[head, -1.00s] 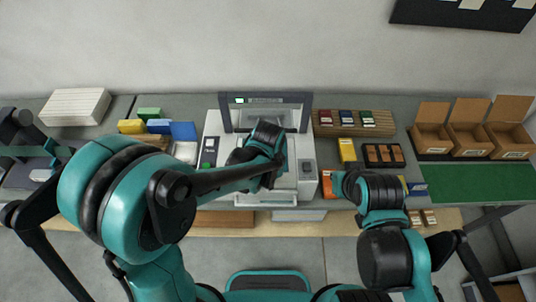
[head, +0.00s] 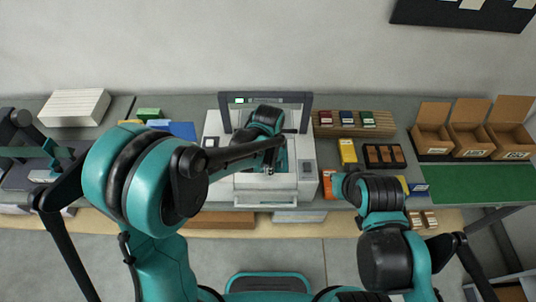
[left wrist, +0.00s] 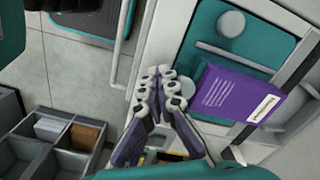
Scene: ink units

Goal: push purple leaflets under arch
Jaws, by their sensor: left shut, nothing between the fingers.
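The purple leaflets (left wrist: 235,93) lie as a flat stack with a white label on the teal bed (left wrist: 208,30) of the white machine in the left wrist view. My left gripper (left wrist: 160,78) is shut and empty, with its fingertips left of the stack and apart from it. In the head view my left gripper (head: 268,167) is over the front part of the white machine (head: 222,185), and my arm hides the leaflets. The grey arch (head: 295,99) spans the back of the machine. My right gripper cannot be made out; only right arm links show.
A wooden rack (head: 350,131) of small coloured boxes, a black tray (head: 385,165) and open cardboard boxes (head: 470,140) stand to the right. A blue box (head: 182,130) stands left of the machine. A green mat (head: 475,183) is bare.

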